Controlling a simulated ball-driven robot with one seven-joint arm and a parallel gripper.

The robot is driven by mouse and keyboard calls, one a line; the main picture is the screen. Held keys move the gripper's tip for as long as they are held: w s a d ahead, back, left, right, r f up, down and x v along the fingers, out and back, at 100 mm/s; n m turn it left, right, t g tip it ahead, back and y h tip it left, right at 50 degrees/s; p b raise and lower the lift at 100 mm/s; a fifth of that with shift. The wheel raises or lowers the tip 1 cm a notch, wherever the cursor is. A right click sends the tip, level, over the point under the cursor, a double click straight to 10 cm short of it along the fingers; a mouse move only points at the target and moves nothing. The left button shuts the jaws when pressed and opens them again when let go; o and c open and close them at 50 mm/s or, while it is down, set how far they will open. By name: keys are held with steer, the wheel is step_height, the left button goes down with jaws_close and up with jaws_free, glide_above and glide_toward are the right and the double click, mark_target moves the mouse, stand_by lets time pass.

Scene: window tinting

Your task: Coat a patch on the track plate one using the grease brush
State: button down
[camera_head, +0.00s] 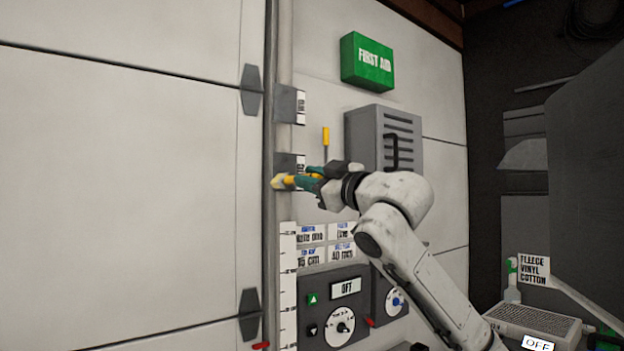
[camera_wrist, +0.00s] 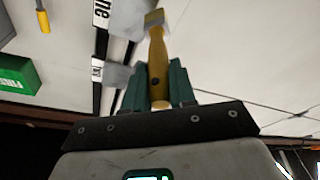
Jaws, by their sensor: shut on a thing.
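My gripper (camera_head: 312,182) has teal fingers and is shut on the yellow handle of the grease brush (camera_head: 279,183). In the wrist view the brush (camera_wrist: 156,55) stands out beyond the fingers (camera_wrist: 158,92), its pale bristle end foremost. Two grey track plates with white labels sit on the upright track. The upper plate (camera_head: 285,103) is clear of the arm. The lower plate (camera_head: 284,161) is just above the brush head in the head view. The label lettering is too small or cut off to tell surely which is plate one. I cannot tell whether the bristles touch a plate.
A green first aid box (camera_head: 367,62) and a grey vented cabinet (camera_head: 384,138) are on the wall to the right. A yellow-handled tool (camera_head: 326,140) hangs close above my gripper. A control panel (camera_head: 345,312) is below. The large white panel (camera_head: 120,190) at left is bare.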

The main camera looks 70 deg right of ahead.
steer(key=shift+x, duration=0.9)
stand_by(0.4)
steer(key=shift+d+f, duration=0.2)
